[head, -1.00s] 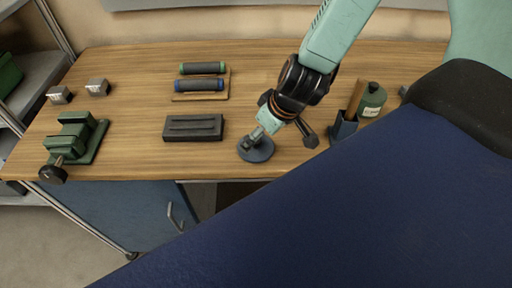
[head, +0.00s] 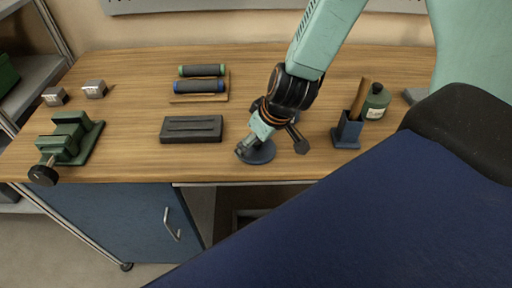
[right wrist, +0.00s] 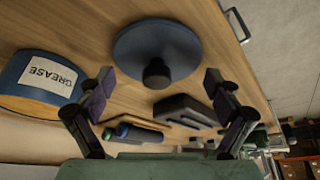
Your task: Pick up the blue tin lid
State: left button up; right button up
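The blue tin lid (head: 262,156) is a round disc lying on the wooden bench near its front edge. In the right wrist view the lid (right wrist: 160,38) shows whole, with a dark knob (right wrist: 157,73) at its middle. My right gripper (head: 244,150) is over the lid's left part in the head view and hides some of it. In the right wrist view my right gripper (right wrist: 158,85) is open and empty, with one finger to each side of the knob. Whether a finger touches the lid cannot be told. My left gripper is not in view.
A blue tin (right wrist: 35,85) labelled GREASE stands beside the lid. A dark grooved block (head: 192,129) lies to the left, with rollers on a board (head: 202,99) behind. A green vise (head: 70,142) is farther left. A blue holder (head: 348,132) and a green bottle (head: 376,102) stand right.

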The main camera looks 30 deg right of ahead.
jog(key=shift+w+d+f, duration=0.1)
jog(key=shift+d, duration=0.15)
jog(key=c, duration=0.5)
jog(key=shift+a, duration=0.25)
jog(key=c, duration=0.6)
jog(key=shift+s, duration=0.3)
grip_shut()
jog(key=shift+d, duration=0.15)
